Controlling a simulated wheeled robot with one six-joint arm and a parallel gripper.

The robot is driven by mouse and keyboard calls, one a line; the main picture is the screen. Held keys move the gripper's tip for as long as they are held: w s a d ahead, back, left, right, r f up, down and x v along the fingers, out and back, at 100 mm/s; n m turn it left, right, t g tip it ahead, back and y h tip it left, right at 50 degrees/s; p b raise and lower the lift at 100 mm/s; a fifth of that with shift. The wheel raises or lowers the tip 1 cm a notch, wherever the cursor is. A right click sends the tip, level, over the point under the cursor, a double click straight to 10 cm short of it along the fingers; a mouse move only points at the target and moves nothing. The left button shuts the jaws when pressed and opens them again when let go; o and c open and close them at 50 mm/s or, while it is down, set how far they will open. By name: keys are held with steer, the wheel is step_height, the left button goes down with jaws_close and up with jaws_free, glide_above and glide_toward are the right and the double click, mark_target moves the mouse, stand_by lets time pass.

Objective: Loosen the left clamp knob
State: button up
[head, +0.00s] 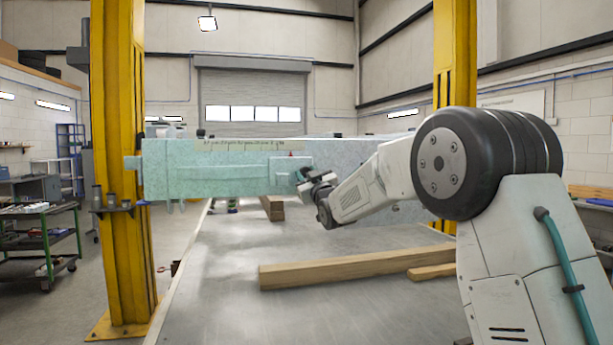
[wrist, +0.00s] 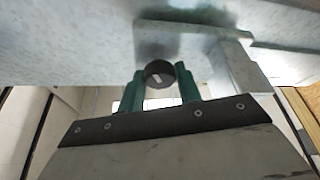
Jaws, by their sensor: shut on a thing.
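In the wrist view, a dark round knob (wrist: 159,74) with a pale slot mark sits against the underside of a grey metal beam (wrist: 75,35). The two green fingers of my gripper (wrist: 160,88) stand on either side of the knob and are shut on it. In the head view, my gripper (head: 304,180) is at the near face of the long pale-green trailer beam (head: 215,180), right of its middle. The knob is hidden there behind my gripper. A small red mark (head: 291,154) shows on the beam just above.
Yellow posts (head: 118,170) stand left and right of the beam. Wooden beams (head: 350,267) lie on the grey surface (head: 225,300) below. A green cart (head: 45,240) stands at the far left. A flange (wrist: 232,65) rises right of the knob in the wrist view.

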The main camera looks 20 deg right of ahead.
steer(key=shift+d+r+n+g+y, duration=0.1)
steer(key=shift+n+g+y, duration=0.7)
steer(key=shift+n, duration=2.55)
steer(key=shift+r+n+g+y, duration=0.15)
steer(key=shift+n+g, duration=1.25)
steer(key=shift+n, duration=2)
steer(key=shift+d+n+g+y, duration=0.1)
steer(key=shift+n+g+y, duration=0.7)
steer(key=shift+n, duration=2.55)
steer(key=shift+g+h, duration=0.3)
steer(key=shift+h, duration=0.05)
steer(key=o, duration=1)
steer(key=v, duration=0.7)
steer(key=shift+s, duration=0.35)
